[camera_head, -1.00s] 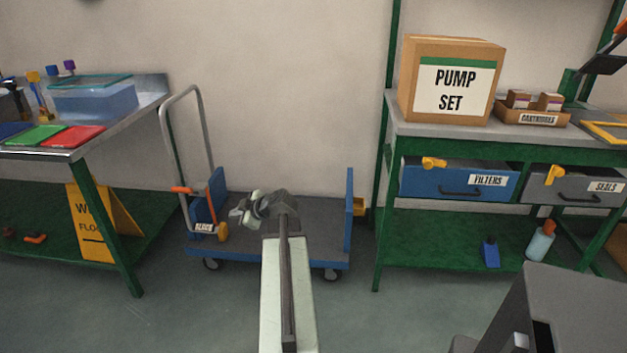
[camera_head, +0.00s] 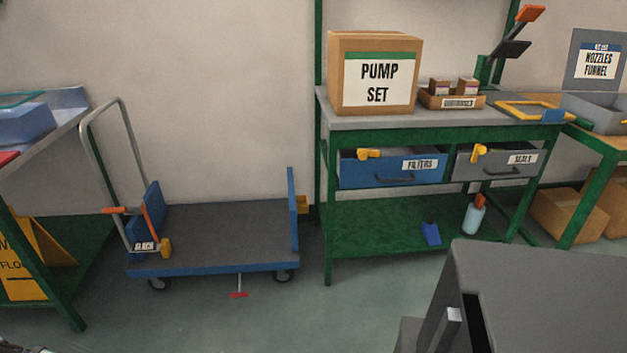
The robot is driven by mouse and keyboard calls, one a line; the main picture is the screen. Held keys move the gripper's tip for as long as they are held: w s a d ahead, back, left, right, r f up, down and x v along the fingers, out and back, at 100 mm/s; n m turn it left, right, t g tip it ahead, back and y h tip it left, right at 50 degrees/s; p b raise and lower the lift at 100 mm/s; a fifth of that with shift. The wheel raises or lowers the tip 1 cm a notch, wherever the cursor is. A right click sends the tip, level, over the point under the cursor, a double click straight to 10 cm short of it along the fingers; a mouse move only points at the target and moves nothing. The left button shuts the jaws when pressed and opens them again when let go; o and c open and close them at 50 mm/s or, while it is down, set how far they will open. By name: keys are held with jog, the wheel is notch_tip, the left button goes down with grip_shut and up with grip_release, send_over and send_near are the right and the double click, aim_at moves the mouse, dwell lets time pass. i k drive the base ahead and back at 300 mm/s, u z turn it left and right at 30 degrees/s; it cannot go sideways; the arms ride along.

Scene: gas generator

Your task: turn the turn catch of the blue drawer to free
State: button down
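The blue drawer (camera_head: 390,176), labelled FILTERS, sits under the green-framed workbench top, right of centre. Its yellow turn catch (camera_head: 369,154) is at the drawer's upper left edge and lies roughly level, with its thicker end to the left. A dark bar handle is on the drawer front. My gripper cannot be made out. Only a small dark sliver shows at the bottom left corner, and I cannot tell which part of my arm it is. Nothing of mine is near the drawer or the catch.
A grey drawer (camera_head: 500,166) labelled SEALS has its own yellow catch, tilted. A blue trolley (camera_head: 215,268) stands left of the bench. A grey cabinet-like block (camera_head: 550,290) fills the lower right. Open floor lies between them, with a small red item (camera_head: 238,295).

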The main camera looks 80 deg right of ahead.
aim_at(362, 154)
jog(key=z, duration=0.8)
jog(key=k, duration=1.05)
jog(key=z, duration=0.3)
jog(key=i, duration=1)
jog(key=z, duration=0.05)
